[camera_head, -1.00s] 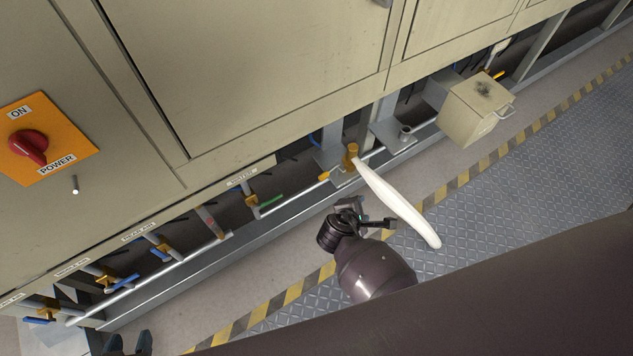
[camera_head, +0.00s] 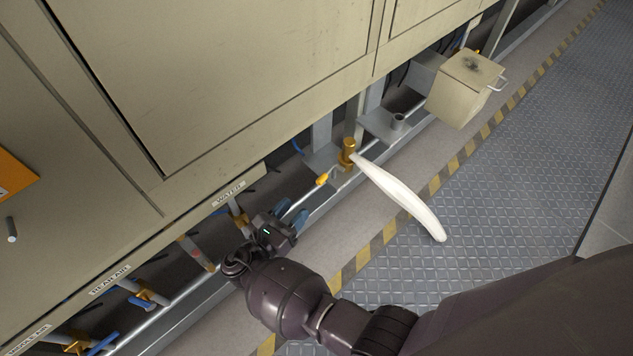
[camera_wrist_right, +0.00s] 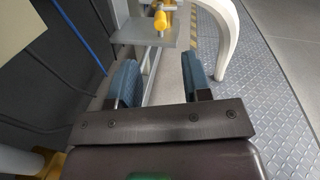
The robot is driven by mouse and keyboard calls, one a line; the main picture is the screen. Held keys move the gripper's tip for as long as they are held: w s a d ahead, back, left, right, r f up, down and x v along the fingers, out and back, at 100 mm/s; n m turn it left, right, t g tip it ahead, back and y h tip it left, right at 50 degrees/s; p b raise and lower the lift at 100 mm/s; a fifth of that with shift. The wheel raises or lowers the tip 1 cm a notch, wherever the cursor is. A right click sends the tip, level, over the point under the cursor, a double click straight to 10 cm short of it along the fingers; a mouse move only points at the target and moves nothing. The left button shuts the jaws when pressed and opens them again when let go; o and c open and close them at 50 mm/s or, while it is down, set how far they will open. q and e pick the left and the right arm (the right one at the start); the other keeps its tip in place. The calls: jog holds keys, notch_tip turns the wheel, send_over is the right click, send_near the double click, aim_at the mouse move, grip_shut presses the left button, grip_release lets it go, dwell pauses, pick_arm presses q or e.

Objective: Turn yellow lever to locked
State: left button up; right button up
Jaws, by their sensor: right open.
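The small yellow lever (camera_head: 322,179) sticks out beside the brass valve fitting (camera_head: 348,152) at the foot of the cabinet. In the right wrist view the yellow lever (camera_wrist_right: 160,20) shows at the top, ahead of the fingers. My right gripper (camera_head: 291,212) is open and empty, below and left of the lever in the head view and apart from it. Both blue fingertips show in the wrist view, with the gap between them (camera_wrist_right: 162,78) clear. Whether the lever is at locked cannot be read. My left gripper is out of view.
A long white curved pipe (camera_head: 400,195) runs from the brass fitting toward the floor, right of my right gripper. A beige box (camera_head: 460,95) juts out farther along. Pipes and valves (camera_head: 145,295) line the cabinet's underside at left. The patterned floor (camera_head: 500,190) is open.

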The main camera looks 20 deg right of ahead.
aim_at(318, 183)
jog(key=b+x, duration=0.1)
jog(key=x, duration=0.9)
jog(key=shift+w+d, duration=0.1)
jog(key=shift+d, duration=0.1)
grip_shut()
